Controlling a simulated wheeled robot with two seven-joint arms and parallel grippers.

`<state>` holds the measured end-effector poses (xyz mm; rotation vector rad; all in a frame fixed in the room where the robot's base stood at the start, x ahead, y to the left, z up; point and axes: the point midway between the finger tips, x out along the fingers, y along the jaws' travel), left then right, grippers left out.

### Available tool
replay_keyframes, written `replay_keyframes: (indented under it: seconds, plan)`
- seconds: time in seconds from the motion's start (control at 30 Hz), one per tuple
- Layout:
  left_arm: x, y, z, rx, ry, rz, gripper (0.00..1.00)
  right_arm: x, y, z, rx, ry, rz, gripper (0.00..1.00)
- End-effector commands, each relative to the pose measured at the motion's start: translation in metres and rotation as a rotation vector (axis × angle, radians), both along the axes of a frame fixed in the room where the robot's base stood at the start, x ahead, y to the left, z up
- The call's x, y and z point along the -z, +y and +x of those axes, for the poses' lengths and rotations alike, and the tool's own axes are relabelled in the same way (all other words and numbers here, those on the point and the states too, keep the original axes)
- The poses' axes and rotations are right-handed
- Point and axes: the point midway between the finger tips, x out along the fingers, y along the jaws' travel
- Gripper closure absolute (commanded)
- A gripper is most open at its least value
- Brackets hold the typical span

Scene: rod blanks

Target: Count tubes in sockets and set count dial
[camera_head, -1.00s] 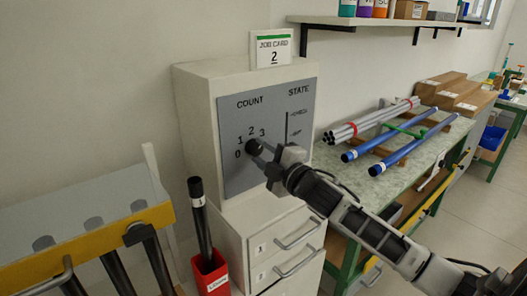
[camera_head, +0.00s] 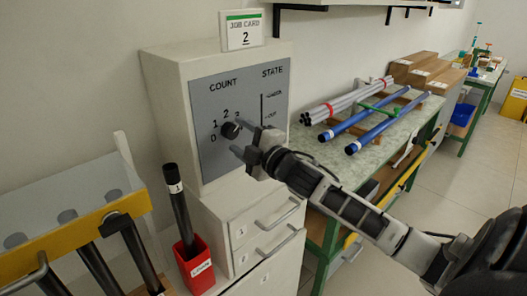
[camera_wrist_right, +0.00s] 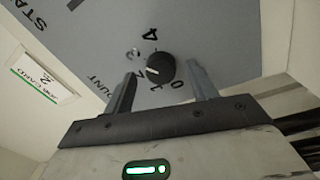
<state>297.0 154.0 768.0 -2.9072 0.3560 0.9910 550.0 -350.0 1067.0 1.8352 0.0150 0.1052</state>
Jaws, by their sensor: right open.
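The black count dial (camera_head: 230,130) is on a grey panel (camera_head: 205,160) of a white cabinet, ringed by numbers from 0 up. In the right wrist view the dial (camera_wrist_right: 160,68) has a white mark that seems to point toward the 2. My right gripper (camera_head: 250,145) is open in front of the panel, its fingers either side of the dial in the wrist view, without visible contact. Dark tubes (camera_head: 97,268) stand in a yellow-fronted rack (camera_head: 70,240) at left. One dark tube (camera_head: 180,208) leans in a red holder (camera_head: 196,270). My left gripper is out of view.
A job card (camera_head: 243,32) reading 2 stands on the cabinet. A STATE slider (camera_head: 263,110) is on the panel's right. Blue tubes (camera_head: 375,127) and grey rods (camera_head: 345,102) lie on the bench behind my right arm. Drawer handles (camera_head: 278,217) stick out below.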

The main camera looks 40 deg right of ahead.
Motion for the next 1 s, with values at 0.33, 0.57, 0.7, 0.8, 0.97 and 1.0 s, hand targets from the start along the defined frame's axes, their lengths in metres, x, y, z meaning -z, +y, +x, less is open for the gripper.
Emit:
replay_keyframes:
  seconds: [0.33, 0.57, 0.7, 0.8, 0.97, 1.0]
  plan:
    - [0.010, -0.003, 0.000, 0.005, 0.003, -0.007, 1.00, 0.008, -0.004, -0.066, 0.000, 0.005, -0.002, 0.43]
    - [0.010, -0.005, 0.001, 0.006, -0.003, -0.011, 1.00, 0.010, -0.007, -0.110, 0.000, 0.005, 0.001, 0.43]
    - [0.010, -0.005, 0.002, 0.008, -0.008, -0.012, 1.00, 0.011, -0.008, -0.131, 0.000, 0.004, 0.001, 0.43]
    - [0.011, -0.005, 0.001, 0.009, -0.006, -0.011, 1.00, 0.011, -0.009, -0.141, 0.000, 0.003, 0.001, 0.43]
    - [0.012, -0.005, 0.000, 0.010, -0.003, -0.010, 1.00, 0.010, -0.009, -0.149, 0.000, 0.001, 0.000, 0.43]
    - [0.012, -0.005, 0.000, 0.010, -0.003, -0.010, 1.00, 0.010, -0.010, -0.150, 0.000, 0.001, 0.000, 0.43]
